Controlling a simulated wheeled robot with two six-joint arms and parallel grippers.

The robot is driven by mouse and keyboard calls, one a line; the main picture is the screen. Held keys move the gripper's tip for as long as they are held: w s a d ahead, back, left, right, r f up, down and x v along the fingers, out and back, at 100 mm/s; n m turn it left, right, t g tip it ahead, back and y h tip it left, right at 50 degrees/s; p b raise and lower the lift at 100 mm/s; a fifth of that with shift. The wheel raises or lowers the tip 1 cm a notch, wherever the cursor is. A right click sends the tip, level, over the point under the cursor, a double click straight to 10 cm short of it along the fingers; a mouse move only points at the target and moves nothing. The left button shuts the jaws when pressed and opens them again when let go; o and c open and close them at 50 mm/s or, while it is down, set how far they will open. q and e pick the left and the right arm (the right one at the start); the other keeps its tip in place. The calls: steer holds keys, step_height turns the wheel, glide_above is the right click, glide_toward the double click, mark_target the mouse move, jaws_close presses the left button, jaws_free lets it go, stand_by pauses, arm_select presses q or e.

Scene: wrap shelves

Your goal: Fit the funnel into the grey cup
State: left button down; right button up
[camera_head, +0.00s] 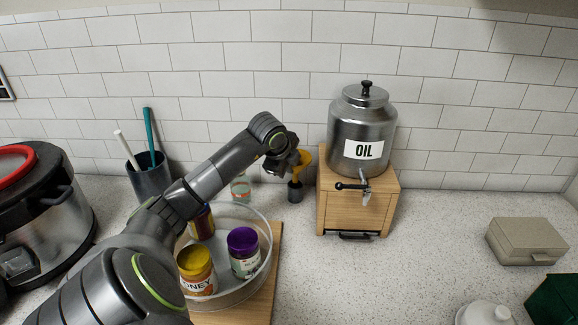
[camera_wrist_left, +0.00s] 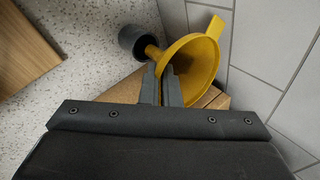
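The yellow funnel (camera_head: 306,157) is upright beside the wooden stand, with its wide mouth up. The small dark grey cup (camera_head: 295,195) stands on the counter directly below it. My left gripper (camera_head: 297,160) is at the funnel's rim. In the left wrist view, its two fingers (camera_wrist_left: 161,88) are close together on the near edge of the funnel (camera_wrist_left: 195,65). There the spout runs to the mouth of the grey cup (camera_wrist_left: 131,40). The spout's tip is hidden, so I cannot tell how deep it sits. My right gripper is not in view.
An oil dispenser (camera_head: 362,130) stands on a wooden stand (camera_head: 335,205) just right of the funnel. A clear round tray (camera_head: 262,275) with several jars is front left. A utensil holder (camera_head: 150,181) and cooker (camera_head: 50,225) are left.

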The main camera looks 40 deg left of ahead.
arm_select(q)
steer(key=shift+f+b, duration=1.8)
steer(key=shift+f, duration=0.7)
steer(key=c, duration=1.6)
jaws_free()
steer(key=shift+r, duration=0.15)
steer(key=shift+b+v, duration=1.85)
steer(key=shift+v, duration=6.75)
steer(key=shift+s, duration=0.15)
